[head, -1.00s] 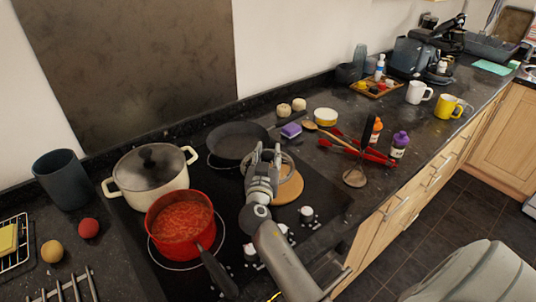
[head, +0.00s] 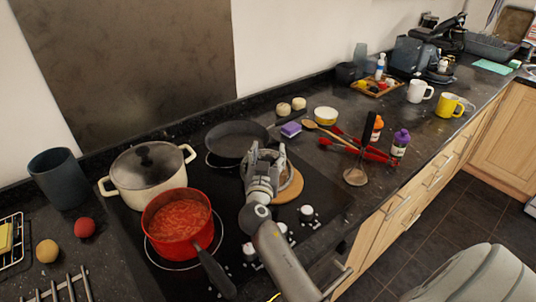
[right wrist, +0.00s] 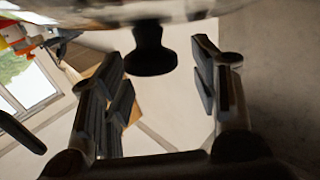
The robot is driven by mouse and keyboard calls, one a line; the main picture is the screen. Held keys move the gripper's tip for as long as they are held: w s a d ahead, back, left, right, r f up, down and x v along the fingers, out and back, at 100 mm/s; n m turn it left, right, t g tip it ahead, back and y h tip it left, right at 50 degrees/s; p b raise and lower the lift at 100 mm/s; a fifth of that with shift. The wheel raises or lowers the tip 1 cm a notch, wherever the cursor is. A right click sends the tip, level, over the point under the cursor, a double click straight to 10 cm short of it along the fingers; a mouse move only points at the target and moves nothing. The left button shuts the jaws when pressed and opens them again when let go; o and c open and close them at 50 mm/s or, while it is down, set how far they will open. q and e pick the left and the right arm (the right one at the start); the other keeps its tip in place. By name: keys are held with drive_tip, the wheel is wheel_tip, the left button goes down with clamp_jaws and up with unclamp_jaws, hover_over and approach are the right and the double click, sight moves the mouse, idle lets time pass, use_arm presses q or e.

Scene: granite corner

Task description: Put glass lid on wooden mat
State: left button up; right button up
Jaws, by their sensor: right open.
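The round wooden mat (head: 290,194) lies on the black hob, right of the red pot, and is partly covered. The glass lid (head: 291,177) shows as a faint clear dome with a rim above the mat, mostly behind my right gripper (head: 266,152). The right wrist view shows its dark knob (right wrist: 150,52) between the open fingers (right wrist: 160,78), with the lid's edge (right wrist: 205,9) across the top. The fingers stand apart from the knob on both sides. Whether the lid rests fully on the mat is hidden. My left gripper is out of view.
A red pot (head: 176,218) of sauce, a cream lidded pot (head: 150,172) and a dark frying pan (head: 236,140) crowd around the gripper. Counter farther right is clearer.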

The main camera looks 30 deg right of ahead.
drive_tip(key=shift+s+f, duration=0.1)
drive_tip(key=shift+f, duration=0.45)
drive_tip(key=shift+r+p, duration=0.4)
drive_tip(key=shift+p, duration=0.25)
drive_tip(key=shift+r+p, duration=0.35)
drive_tip(key=shift+p, duration=0.15)
drive_tip(key=b+v, duration=0.3)
drive_tip(key=v, duration=0.3)
drive_tip(key=shift+s+a, duration=0.1)
drive_tip(key=shift+a, duration=0.15)
drive_tip(key=shift+s+a+r, duration=0.2)
drive_tip(key=shift+s+a, duration=0.05)
drive_tip(key=shift+s, duration=0.15)
drive_tip(key=shift+r, duration=0.1)
